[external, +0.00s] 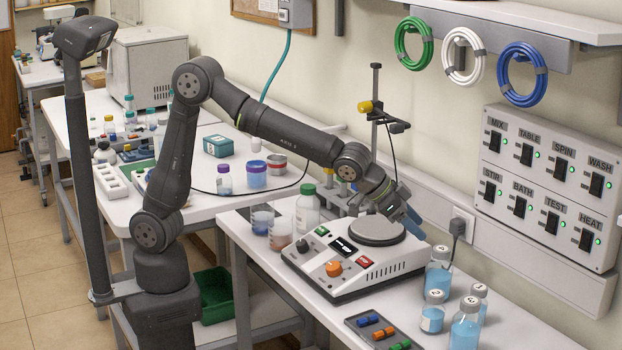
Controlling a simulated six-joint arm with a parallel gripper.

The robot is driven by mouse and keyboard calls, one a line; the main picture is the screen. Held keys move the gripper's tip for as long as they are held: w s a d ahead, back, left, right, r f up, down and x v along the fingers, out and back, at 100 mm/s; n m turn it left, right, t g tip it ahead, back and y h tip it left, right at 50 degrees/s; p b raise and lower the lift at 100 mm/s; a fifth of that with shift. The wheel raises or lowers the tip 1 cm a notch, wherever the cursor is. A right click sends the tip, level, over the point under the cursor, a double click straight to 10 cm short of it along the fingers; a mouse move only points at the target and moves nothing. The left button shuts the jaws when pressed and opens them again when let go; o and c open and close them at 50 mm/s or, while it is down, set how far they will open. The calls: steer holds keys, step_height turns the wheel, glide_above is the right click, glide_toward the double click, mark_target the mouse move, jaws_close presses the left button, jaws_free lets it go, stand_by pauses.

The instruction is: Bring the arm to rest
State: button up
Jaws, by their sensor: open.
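My gripper (408,218) is at the end of the dark grey arm, over the right side of the hotplate device near its round grey plate (377,231). It points down and to the right. The fingers are small and partly dark in this view, and they look open with nothing clear between them. My arm is bent up at the elbow and stretches to the right over the bench. Whether the fingertips touch anything below cannot be told.
The white device (345,268) has an orange knob. Blue-liquid bottles (466,322) stand at the right front, beside a tray (378,329) of coloured pieces. A green-capped bottle (307,210) and beakers (262,219) stand left. A stand (375,110) rises behind my wrist.

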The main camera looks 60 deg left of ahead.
mark_target(447, 248)
steer(key=x, duration=1.2)
steer(key=shift+w+f, duration=0.1)
steer(key=shift+f, duration=0.1)
steer(key=shift+r, duration=1.2)
steer(key=shift+f, duration=0.1)
